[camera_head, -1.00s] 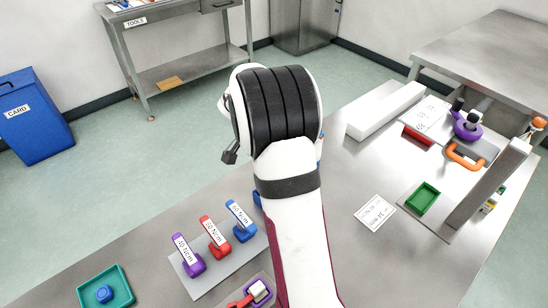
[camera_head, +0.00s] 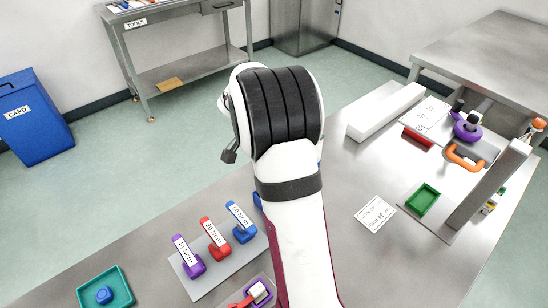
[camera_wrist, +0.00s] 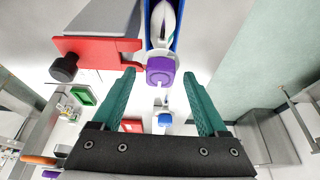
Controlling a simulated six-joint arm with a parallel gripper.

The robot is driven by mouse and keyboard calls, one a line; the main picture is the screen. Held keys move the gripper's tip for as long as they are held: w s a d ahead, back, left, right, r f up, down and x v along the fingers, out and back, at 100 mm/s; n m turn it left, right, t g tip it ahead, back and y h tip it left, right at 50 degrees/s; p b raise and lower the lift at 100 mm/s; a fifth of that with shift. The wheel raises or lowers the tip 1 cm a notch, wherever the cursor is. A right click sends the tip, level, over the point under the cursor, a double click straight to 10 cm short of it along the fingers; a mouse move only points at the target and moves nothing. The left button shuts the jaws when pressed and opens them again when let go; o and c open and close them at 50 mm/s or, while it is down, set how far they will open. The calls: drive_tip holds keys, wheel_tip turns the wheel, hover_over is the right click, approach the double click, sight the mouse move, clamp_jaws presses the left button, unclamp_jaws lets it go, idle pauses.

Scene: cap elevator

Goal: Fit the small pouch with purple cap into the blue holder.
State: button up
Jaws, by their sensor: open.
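In the wrist view, the white pouch (camera_wrist: 167,22) with its purple cap (camera_wrist: 160,70) is at the top centre. Blue walls of the blue holder (camera_wrist: 147,22) flank the pouch on both sides; I cannot tell how deep it sits. The cap projects past the holder's near end. My gripper (camera_wrist: 158,75) is open, with one teal finger on each side of the cap and a visible gap to each. In the head view, my arm hides the gripper, pouch and most of the holder.
A red block (camera_wrist: 95,60) with a black knob is close to the left finger. In the head view, labelled purple, red and blue tools (camera_head: 217,235) stand front left, beside a teal tray (camera_head: 105,288). A green tray (camera_head: 423,199) and grey post (camera_head: 490,185) are right.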

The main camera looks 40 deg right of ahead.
drive_tip(key=v, duration=0.7)
idle(0.4)
idle(0.6)
drive_tip(key=s+a+n+y, duration=0.6)
drive_tip(key=s+a+n, duration=0.6)
drive_tip(key=s+a, duration=1.3)
drive_tip(key=shift+s+a+r+n, duration=0.15)
drive_tip(key=shift+a+r+n, duration=0.15)
drive_tip(key=shift+a+n, duration=0.1)
